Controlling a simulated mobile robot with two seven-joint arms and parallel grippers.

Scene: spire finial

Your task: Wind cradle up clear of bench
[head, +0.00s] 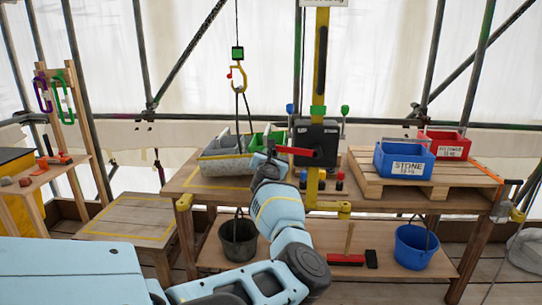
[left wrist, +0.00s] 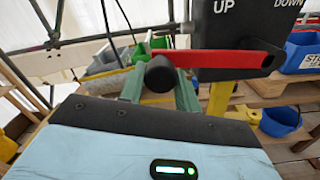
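My right gripper is out of view.
A blue STONE box (head: 404,161) and a red box (head: 445,146) stand on a pallet at the right. A black bucket (head: 238,238), a blue bucket (head: 415,246) and a red brush (head: 346,259) are below. Scaffold poles stand behind. A low platform (head: 130,217) at left is clear.

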